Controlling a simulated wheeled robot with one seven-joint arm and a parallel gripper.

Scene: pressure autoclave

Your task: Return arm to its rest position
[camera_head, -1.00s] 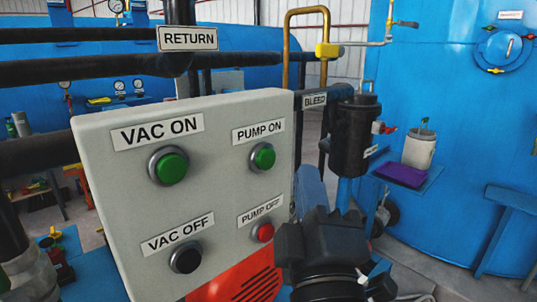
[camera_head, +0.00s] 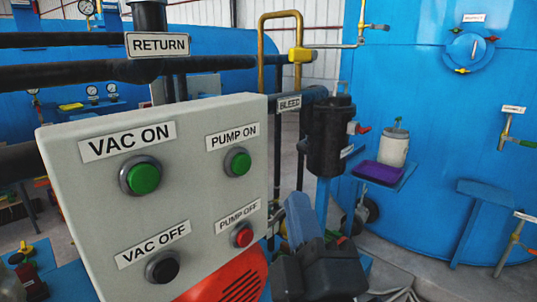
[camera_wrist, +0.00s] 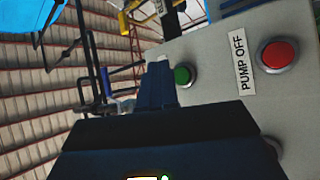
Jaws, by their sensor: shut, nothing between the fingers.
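My gripper (camera_head: 297,203) is at the lower middle of the head view, just right of the grey control panel (camera_head: 90,215). Its narrow blue fingers point up and away from the dark wrist body, closed together with nothing held. In the wrist view the closed fingers (camera_wrist: 158,75) stand beside the panel face, seen sideways. The fingers look apart from the red PUMP OFF button (camera_head: 241,235), which also shows in the wrist view (camera_wrist: 278,54). The green PUMP ON button (camera_head: 237,162) is above it. My arm's lower part is cut off by the frame edge.
The panel also carries a green VAC ON button (camera_head: 140,178) and a black VAC OFF button (camera_head: 163,268). A black BLEED canister (camera_head: 328,135) stands behind my gripper. A purple tray (camera_head: 378,173) and large blue tank (camera_head: 420,110) are at right. Open floor shows lower right.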

